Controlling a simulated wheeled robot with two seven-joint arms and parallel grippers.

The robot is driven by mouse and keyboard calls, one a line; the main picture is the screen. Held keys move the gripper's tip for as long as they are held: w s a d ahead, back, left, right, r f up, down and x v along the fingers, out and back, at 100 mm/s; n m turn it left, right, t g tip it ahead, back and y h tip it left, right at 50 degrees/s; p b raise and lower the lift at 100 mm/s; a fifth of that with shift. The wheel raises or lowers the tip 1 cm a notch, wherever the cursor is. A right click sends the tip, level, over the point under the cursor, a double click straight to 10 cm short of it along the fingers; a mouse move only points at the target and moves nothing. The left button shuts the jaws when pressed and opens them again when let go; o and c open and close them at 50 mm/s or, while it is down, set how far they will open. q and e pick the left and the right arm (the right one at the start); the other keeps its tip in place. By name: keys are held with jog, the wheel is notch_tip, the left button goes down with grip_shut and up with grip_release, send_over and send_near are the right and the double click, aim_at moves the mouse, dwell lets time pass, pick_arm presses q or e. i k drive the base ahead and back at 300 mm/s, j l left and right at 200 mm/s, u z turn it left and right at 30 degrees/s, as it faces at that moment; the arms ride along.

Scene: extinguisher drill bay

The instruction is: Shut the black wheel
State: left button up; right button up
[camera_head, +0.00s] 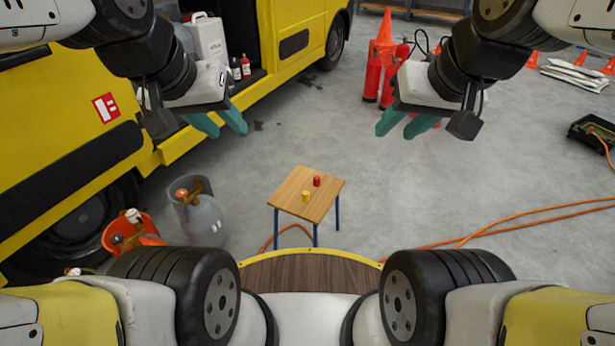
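I cannot make out a black hand wheel for certain.
A small wooden table (292,190) holds a red piece (316,181) and a yellow piece (306,196). The yellow vehicle (60,120) fills the left. Red extinguishers (373,77) and an orange cone (384,32) stand behind. An orange hose (520,218) crosses the floor at right.

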aim_at(117, 238)
jog(key=u, duration=1.7)
